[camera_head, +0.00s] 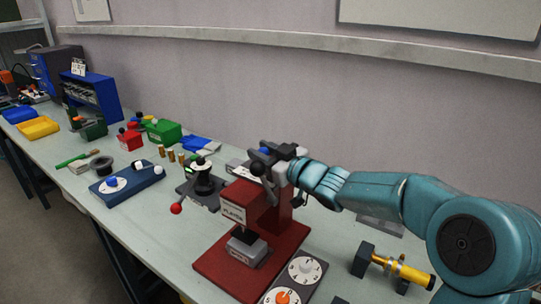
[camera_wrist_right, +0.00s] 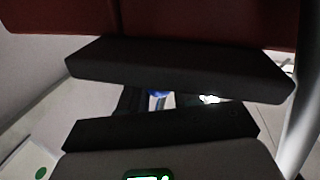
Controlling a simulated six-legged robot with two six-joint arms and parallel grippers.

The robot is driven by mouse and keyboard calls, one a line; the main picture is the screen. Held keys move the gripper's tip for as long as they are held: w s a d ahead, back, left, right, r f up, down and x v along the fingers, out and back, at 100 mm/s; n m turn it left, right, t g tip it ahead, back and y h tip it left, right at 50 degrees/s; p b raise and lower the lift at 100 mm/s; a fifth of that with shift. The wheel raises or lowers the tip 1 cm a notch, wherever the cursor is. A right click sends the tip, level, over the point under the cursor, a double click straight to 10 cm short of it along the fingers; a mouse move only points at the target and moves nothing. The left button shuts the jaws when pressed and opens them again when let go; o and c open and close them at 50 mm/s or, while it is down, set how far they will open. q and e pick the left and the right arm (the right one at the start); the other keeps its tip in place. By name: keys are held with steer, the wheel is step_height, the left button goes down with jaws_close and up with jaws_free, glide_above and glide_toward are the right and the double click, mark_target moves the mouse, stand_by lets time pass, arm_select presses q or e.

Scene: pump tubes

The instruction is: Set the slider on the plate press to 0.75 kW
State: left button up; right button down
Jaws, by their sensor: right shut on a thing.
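The plate press is a red stand with a red base (camera_head: 217,270) and a white label (camera_head: 233,213). A small grey block sits at its front. My right gripper (camera_head: 262,166) is at the top of the press, its dark fingers pointing left. In the right wrist view the two dark fingers (camera_wrist_right: 170,98) lie below the red body of the press (camera_wrist_right: 210,22). The right gripper is shut on a small part there, which I take to be the slider; it is mostly hidden. A green-edged panel (camera_wrist_right: 148,175) is cut off at the bottom edge, unreadable. My left gripper is not in view.
A dial panel (camera_head: 293,278) lies right of the press, with a brass cylinder (camera_head: 402,267) beyond. A black device with a red-ball lever (camera_head: 176,208) stands left. A blue box (camera_head: 127,186) and several bins are farther left. A wall runs behind the bench.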

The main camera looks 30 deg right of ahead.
steer(key=c, duration=0.9)
jaws_free()
steer(key=shift+s+d+r, duration=0.1)
steer(key=shift+s, duration=0.2)
steer(key=shift+o, duration=0.2)
steer(key=shift+w, duration=0.2)
steer(key=shift+s, duration=0.3)
steer(key=s+d+b, duration=0.1)
steer(key=s+d, duration=0.2)
steer(key=s, duration=1.2)
steer(key=shift+s, duration=0.25)
steer(key=shift+a, duration=0.1)
